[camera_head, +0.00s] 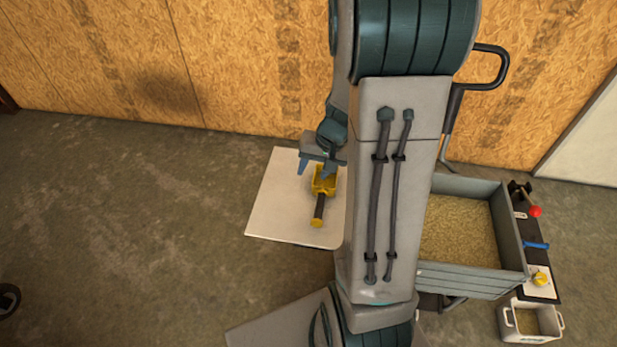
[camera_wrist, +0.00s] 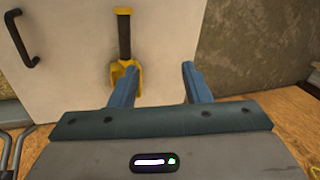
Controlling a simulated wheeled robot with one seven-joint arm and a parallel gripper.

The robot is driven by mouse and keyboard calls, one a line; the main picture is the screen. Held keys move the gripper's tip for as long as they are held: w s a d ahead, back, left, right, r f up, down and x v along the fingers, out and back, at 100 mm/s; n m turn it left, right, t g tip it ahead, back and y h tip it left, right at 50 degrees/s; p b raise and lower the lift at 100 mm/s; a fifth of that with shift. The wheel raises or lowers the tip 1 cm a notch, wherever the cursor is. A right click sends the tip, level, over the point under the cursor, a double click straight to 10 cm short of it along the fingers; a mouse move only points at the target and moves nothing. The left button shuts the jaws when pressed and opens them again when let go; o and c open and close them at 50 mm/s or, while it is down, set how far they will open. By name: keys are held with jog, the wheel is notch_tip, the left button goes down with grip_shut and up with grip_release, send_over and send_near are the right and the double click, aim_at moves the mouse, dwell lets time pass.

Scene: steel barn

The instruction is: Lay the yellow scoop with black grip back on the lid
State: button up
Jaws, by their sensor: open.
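The yellow scoop with black grip (camera_head: 319,205) lies on the pale lid (camera_head: 268,212), its bowl toward the wall and its grip toward me. In the wrist view the scoop (camera_wrist: 124,38) lies on the lid (camera_wrist: 75,65), which has a black handle (camera_wrist: 22,40). My gripper (camera_head: 314,170) is open and empty beside the bowl end. In the wrist view my left finger overlaps part of the bowl, and my right finger is clear of it. I cannot tell whether a finger touches the scoop. My arm hides the lid's right edge.
A grey bin of grain (camera_head: 430,277) stands right of my arm. A dark side shelf (camera_head: 551,285) holds a red-ended tool, a blue item and a yellow item. A white tub (camera_head: 512,334) sits below it. A wood-panel wall (camera_head: 240,60) is behind; the concrete floor at left is mostly clear.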

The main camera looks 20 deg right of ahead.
jog(key=s+a+r+n+h, duration=0.1)
jog(key=s+a+r+n, duration=0.1)
jog(key=s+a+r, duration=0.2)
jog(key=s+a+r+n+t+h, duration=0.1)
jog(key=s+a+r, duration=0.3)
jog(key=s+r, duration=0.5)
jog(key=shift+a+r+n+h, duration=0.25)
jog(key=shift+r+n+h, duration=0.15)
jog(key=shift+r+n, duration=0.4)
jog(key=shift+w+f, duration=0.1)
